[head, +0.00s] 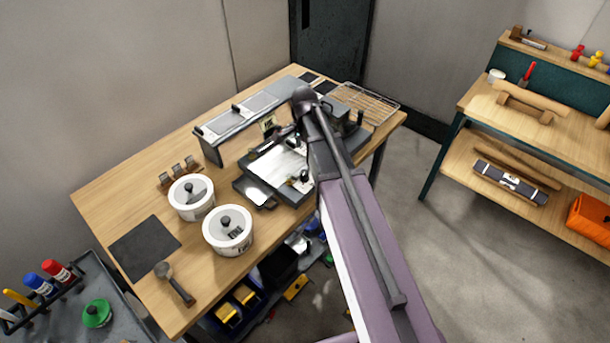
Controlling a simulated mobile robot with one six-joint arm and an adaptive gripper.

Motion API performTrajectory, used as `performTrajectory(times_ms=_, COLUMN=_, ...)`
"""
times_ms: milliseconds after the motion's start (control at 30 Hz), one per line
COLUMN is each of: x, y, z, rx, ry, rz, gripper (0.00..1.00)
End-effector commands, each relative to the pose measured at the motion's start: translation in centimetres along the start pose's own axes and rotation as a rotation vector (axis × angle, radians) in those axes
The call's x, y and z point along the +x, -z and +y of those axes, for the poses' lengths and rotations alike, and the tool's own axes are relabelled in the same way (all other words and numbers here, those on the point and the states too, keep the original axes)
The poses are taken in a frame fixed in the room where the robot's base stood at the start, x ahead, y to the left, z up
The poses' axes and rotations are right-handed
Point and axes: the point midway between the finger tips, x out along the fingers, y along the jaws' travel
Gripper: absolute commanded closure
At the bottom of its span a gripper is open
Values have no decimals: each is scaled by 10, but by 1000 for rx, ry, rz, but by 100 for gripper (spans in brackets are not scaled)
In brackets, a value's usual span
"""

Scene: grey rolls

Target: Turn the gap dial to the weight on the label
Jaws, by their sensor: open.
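A dark grey roll machine (250,188) with a pale flat bed stands on the wooden table. A small black knob (304,176) is on its front right part; I cannot tell whether it is the gap dial, and no scale can be read. A small tan card with dark print (267,123) stands behind the machine, too small to read. My gripper (268,143) is small and dark, above the machine's back left part, apart from the knob. It is open, and I see nothing in it. My arm hides the machine's right side.
Two white lidded pots (229,243) with labels, a black mat (145,249) and a scoop (175,285) lie on the table's left part. A raised grey shelf (235,130) and a wire rack (362,102) stand at the back. A shelf unit (540,120) is right, beyond clear floor.

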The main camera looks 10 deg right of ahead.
Motion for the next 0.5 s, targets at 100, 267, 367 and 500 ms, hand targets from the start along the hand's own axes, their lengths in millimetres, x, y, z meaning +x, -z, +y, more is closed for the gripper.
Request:
performTrajectory(times_ms=100, x=14, y=0, z=0, rx=0, ry=0, rz=0, gripper=21)
performTrajectory(times_ms=267, x=26, y=0, z=0, rx=0, ry=0, rz=0, gripper=21)
performTrajectory(times_ms=367, x=34, y=0, z=0, rx=1, ry=0, rz=0, gripper=21)
performTrajectory(times_ms=500, x=45, y=1, z=0, rx=1, ry=0, rz=0, gripper=21)
